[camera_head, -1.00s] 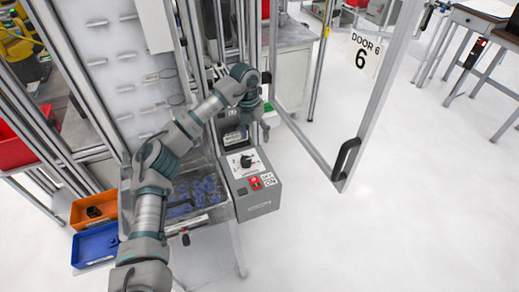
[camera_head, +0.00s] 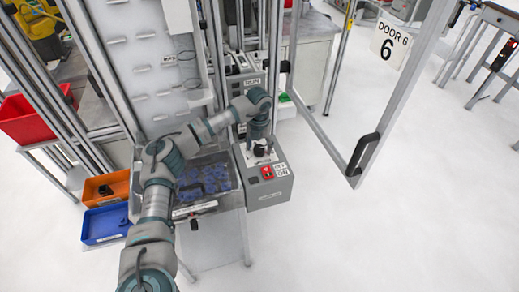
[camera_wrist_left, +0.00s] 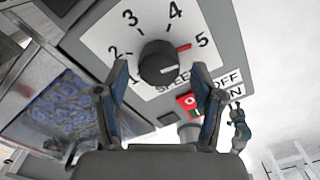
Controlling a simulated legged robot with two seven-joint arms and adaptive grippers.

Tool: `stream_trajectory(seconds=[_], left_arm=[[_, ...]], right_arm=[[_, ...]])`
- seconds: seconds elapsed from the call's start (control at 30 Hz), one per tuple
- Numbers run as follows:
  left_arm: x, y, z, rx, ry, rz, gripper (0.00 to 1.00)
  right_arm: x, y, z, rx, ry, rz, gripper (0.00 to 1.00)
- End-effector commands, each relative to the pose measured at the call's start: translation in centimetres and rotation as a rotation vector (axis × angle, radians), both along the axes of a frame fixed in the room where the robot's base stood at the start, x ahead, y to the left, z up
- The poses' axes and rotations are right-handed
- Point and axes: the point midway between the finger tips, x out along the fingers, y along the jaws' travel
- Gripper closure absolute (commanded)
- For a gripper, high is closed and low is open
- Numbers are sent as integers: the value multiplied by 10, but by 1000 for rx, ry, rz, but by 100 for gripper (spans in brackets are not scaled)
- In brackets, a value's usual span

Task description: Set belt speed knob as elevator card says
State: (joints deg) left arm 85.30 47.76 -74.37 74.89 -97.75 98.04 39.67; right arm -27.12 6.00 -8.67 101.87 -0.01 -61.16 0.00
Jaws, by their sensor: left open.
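The belt speed knob (camera_wrist_left: 158,64) is black and round on a white dial plate numbered 1 to 5, on a grey control box (camera_head: 270,191). A red mark lies at its upper right, on the 5 side. I cannot tell surely which number the knob points to. My left gripper (camera_wrist_left: 158,70) is open, its two fingers to either side of the knob in the left wrist view; contact is not visible. In the head view my left gripper (camera_head: 261,140) is above the dial plate and partly covers the knob. No readable elevator card shows. My right gripper is not in view.
A red and green ON/OFF switch (camera_wrist_left: 191,103) sits beside the dial. A clear bin of blue parts (camera_head: 205,182) stands left of the box. Orange (camera_head: 106,188) and blue (camera_head: 105,224) bins are farther left.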

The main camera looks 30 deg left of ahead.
Motion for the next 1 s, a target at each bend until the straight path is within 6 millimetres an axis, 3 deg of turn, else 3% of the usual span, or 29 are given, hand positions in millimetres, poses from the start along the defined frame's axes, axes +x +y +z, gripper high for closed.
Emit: stream_trajectory(seconds=[0.13, 0.43, 0.7, 1.0], left_arm=[[0, 1, -13, 0, 0, 0, 32], [0, 1, -14, 0, -1, 0, 32], [0, 0, -14, 0, -1, 1, 92], [0, 1, -13, 1, 0, 28, 92]], right_arm=[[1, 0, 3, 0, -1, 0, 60], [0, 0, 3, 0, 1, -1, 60], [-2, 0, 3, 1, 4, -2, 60], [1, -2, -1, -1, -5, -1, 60]])
